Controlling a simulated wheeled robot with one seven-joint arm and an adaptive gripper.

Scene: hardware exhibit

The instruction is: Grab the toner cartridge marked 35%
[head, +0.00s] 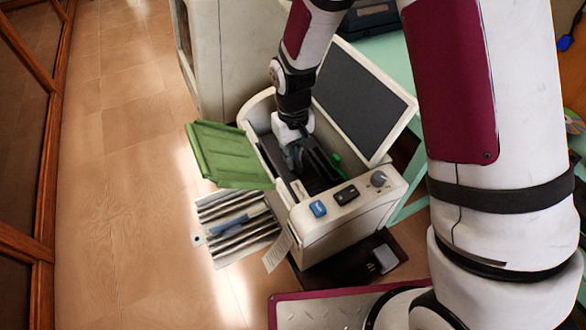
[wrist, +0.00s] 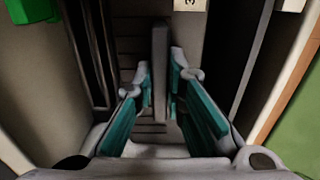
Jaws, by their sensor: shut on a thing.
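My gripper (head: 293,155) reaches down into the open bay of a cream printer-like machine (head: 330,228). In the wrist view, its teal-padded fingers (wrist: 161,78) stand on either side of a narrow dark grey upright slab, the toner cartridge (wrist: 160,45), and are shut on it. A pale label (wrist: 190,4) with part of a "3" shows at the top edge, just right of the slab; the rest is cut off, so I cannot read the full mark. In the head view my gripper hides most of the cartridge.
A green lid (head: 228,156) stands open left of the bay, and a dark-panelled cover (head: 358,102) stands open behind it. A green part (head: 336,160) sits at the bay's right. A slatted tray (head: 236,228) juts out left. Bay walls are close around my gripper.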

